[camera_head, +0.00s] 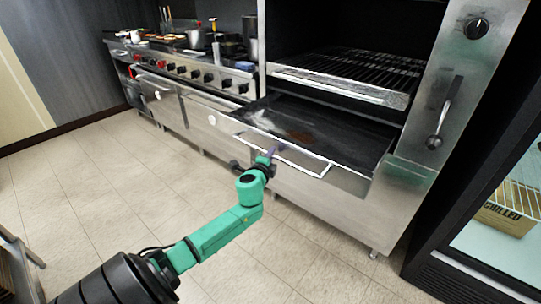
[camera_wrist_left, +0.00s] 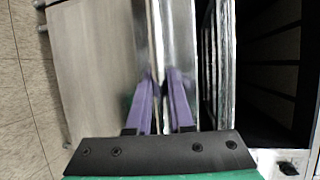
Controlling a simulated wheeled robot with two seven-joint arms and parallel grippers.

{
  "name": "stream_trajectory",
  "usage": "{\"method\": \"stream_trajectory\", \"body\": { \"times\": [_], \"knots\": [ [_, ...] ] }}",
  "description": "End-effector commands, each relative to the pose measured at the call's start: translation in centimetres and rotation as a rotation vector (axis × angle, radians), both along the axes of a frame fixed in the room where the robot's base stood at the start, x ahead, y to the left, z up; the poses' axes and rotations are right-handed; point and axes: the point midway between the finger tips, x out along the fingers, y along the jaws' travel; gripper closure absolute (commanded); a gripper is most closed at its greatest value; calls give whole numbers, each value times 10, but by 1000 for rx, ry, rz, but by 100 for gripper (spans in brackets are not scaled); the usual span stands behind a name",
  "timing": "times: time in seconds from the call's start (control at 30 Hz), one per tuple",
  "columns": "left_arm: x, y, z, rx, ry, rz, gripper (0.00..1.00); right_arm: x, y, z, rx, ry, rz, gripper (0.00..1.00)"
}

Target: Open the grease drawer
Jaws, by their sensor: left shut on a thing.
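In the left wrist view, the purple fingers (camera_wrist_left: 160,100) close on the bright metal edge of the handle (camera_wrist_left: 157,45). My right gripper is in neither view.
The grill rack (camera_head: 350,70) lies above the drawer. A range (camera_head: 190,72) with red and black knobs stands left, with pots on top. A glass-fronted cooler (camera_head: 510,215) stands right. The tiled floor (camera_head: 110,190) in front is clear.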

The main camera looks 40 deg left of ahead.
Motion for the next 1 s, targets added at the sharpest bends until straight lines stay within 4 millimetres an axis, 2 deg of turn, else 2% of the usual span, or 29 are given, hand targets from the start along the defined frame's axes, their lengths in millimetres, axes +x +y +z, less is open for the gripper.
{"method": "stream_trajectory", "body": {
  "times": [0.3, 0.33, 0.4, 0.77, 0.87, 1.0],
  "knots": [
    [0, -1, 1, 0, -1, -3, 100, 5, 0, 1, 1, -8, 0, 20],
    [0, -1, 0, 0, -1, -3, 73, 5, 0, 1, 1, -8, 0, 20],
    [0, -1, 0, 0, -1, -2, 50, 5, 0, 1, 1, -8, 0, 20],
    [-2, -1, 1, 1, 0, -1, 50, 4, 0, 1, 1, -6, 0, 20],
    [-10, -5, 2, 0, 1, -2, 50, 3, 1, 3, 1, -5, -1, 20],
    [-33, -16, 7, -1, 2, -4, 50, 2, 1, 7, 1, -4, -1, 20]
  ]
}}
